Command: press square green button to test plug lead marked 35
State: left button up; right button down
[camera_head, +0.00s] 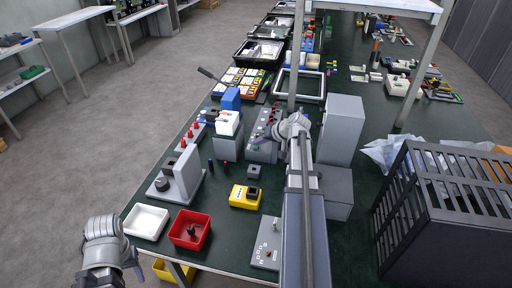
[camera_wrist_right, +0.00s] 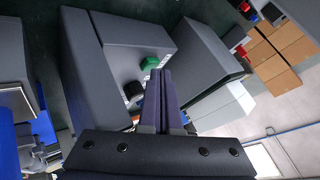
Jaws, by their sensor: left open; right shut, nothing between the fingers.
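In the right wrist view a green block-shaped button (camera_wrist_right: 157,63) stands on a grey panel (camera_wrist_right: 122,60), with a round black part (camera_wrist_right: 133,91) beside it. My right gripper (camera_wrist_right: 160,74) is shut and empty, its fingertips right by the green button in the picture; I cannot tell whether they touch it. In the head view the right gripper (camera_head: 291,127) is over the right side of a grey test box (camera_head: 262,134) and hides part of it. My left gripper (camera_head: 130,272) is open at the lower left, clear of the bench. No lead marked 35 can be read.
A tall grey cabinet (camera_head: 342,130) stands just right of the right arm. A blue-and-white unit (camera_head: 228,122) is left of the test box. A yellow box (camera_head: 245,197), red bin (camera_head: 205,232) and white tray (camera_head: 146,222) sit nearer. A dark slatted crate (camera_head: 450,205) fills the right.

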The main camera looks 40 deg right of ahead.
aim_at(257, 147)
jog(key=shift+s+a+f+b, duration=0.15)
jog(key=shift+a+f+b, duration=0.15)
jog(key=shift+f+b, duration=0.2)
dwell(0.7)
jog(key=shift+r, duration=0.15)
jog(key=shift+w+d+r+p, duration=0.15)
jog(key=shift+w+r+p, duration=0.25)
jog(key=shift+p, duration=0.3)
jog(key=shift+w+r, duration=0.1)
jog(key=shift+r, duration=0.05)
jog(key=shift+r, duration=0.1)
jog(key=shift+w+r+p, duration=0.1)
jog(key=shift+r+p, duration=0.4)
jog(key=shift+p, duration=0.25)
notch_tip(257, 147, up, 4)
jog(key=p, duration=0.4)
jog(key=shift+d, duration=0.15)
jog(key=shift+f, duration=0.15)
